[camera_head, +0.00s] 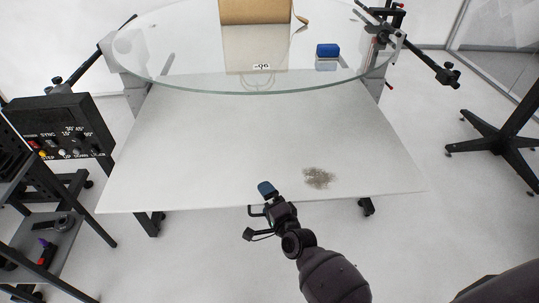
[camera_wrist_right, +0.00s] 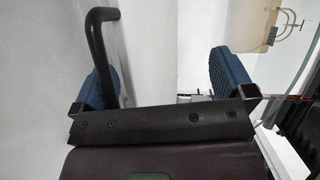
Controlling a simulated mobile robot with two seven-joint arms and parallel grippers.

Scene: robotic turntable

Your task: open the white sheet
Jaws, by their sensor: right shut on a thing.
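The white sheet (camera_head: 200,150) is a broad flat panel below the round glass tabletop, sloping toward me, with a speckled grey patch near its front right. My right gripper (camera_head: 266,200) is at the sheet's front edge, left of that patch. In the right wrist view its two blue fingers (camera_wrist_right: 163,80) stand apart, with a dark curved handle (camera_wrist_right: 103,45) by the left finger and pale surface behind. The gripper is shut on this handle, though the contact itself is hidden. My left gripper is not in view.
The glass tabletop (camera_head: 180,75) carries a brown box (camera_head: 255,11) and a blue block (camera_head: 328,50). A black control box (camera_head: 62,128) with buttons and a dark cart (camera_head: 20,215) stand at left. Black stand legs (camera_head: 498,140) are at right. The floor near the front is clear.

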